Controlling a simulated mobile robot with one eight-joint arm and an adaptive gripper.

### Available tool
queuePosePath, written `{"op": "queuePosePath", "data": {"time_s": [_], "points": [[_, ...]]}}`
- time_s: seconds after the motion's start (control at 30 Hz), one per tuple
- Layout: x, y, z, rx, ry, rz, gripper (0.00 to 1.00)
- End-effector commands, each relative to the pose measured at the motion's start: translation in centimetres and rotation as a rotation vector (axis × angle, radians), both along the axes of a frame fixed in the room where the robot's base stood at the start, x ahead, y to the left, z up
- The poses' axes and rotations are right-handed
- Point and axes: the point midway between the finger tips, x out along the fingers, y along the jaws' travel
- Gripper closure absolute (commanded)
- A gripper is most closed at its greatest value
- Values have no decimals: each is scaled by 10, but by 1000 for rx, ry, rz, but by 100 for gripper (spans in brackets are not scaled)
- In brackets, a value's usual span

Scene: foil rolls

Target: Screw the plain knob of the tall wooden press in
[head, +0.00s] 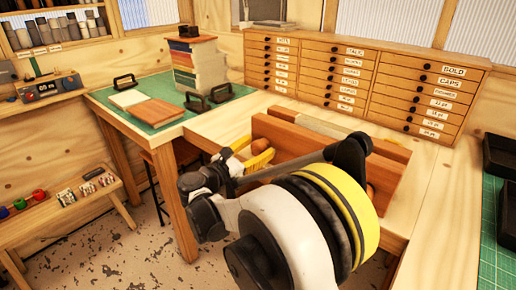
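A reddish-brown wooden press (290,134) stands on the pale bench, with long upright boards and a pale strip between them. My arm covers much of its near side. A rounded brown wooden part, perhaps a knob (371,194), shows just past the yellow band of my arm; I cannot tell whether it is the plain one. My gripper (252,155), with yellow fingers, is at the press's left end. Its fingertips are partly hidden by my arm, so its opening and any contact with the press are unclear.
A label-fronted drawer cabinet (345,75) lines the back of the bench. A green mat (155,88) at left holds boards, a book stack (197,65) and black-handled tools. Black trays (500,160) stand at right.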

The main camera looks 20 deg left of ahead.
Motion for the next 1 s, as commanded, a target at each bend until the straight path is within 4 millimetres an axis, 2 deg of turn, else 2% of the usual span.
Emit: {"op": "queuePosePath", "data": {"time_s": [0.03, 0.13, 0.17, 0.63, 1.0], "points": [[0, 0, 0, 0, 0, 0, 56], [0, 0, 0, 0, 0, 0, 87], [0, 0, 0, 0, 0, 0, 89], [0, 0, 0, 53, -22, 0, 89], [0, -1, 0, 310, -128, 0, 89]]}}
